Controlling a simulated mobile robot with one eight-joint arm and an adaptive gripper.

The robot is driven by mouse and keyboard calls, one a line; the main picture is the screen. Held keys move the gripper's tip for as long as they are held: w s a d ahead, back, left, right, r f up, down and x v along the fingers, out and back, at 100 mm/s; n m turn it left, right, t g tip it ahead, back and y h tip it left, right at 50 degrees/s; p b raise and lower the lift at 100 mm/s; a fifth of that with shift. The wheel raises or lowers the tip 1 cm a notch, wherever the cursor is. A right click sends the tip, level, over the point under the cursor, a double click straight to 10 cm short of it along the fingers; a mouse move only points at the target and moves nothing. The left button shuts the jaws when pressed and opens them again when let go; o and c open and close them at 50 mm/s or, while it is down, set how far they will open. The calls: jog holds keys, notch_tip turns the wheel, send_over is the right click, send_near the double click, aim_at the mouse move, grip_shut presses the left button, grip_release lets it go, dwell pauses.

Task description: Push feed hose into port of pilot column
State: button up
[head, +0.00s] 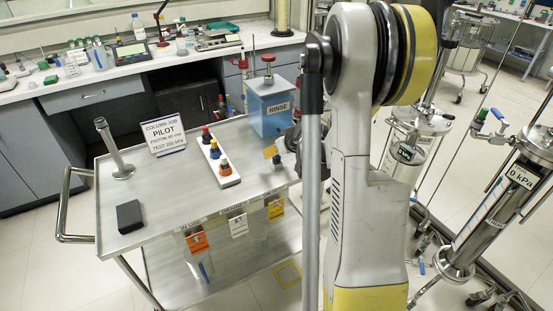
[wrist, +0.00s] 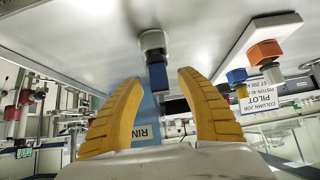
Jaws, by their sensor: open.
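A blue plug-like end with a grey collar (wrist: 157,76) stands on the cart top, which fills the upper part of the wrist view. It shows as a small dark blue piece in the head view (head: 278,161). My gripper (wrist: 158,78) is open, its yellow fingers on either side of the blue end with gaps showing. In the head view my arm hides most of the gripper. I cannot tell whether the blue piece is the feed hose's end. A clear column with a 0 kPa display (head: 518,177) stands at the right; I cannot make out its port.
The steel cart (head: 150,215) carries a PILOT sign (head: 164,135), a white rack (head: 228,178) of coloured caps, a blue RINSE box (head: 270,105), a metal post (head: 115,150) and a black block (head: 129,216). Another column (head: 408,150) stands behind my arm. Floor shows between cart and columns.

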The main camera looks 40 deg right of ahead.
jog(key=shift+r, duration=0.1)
grip_shut()
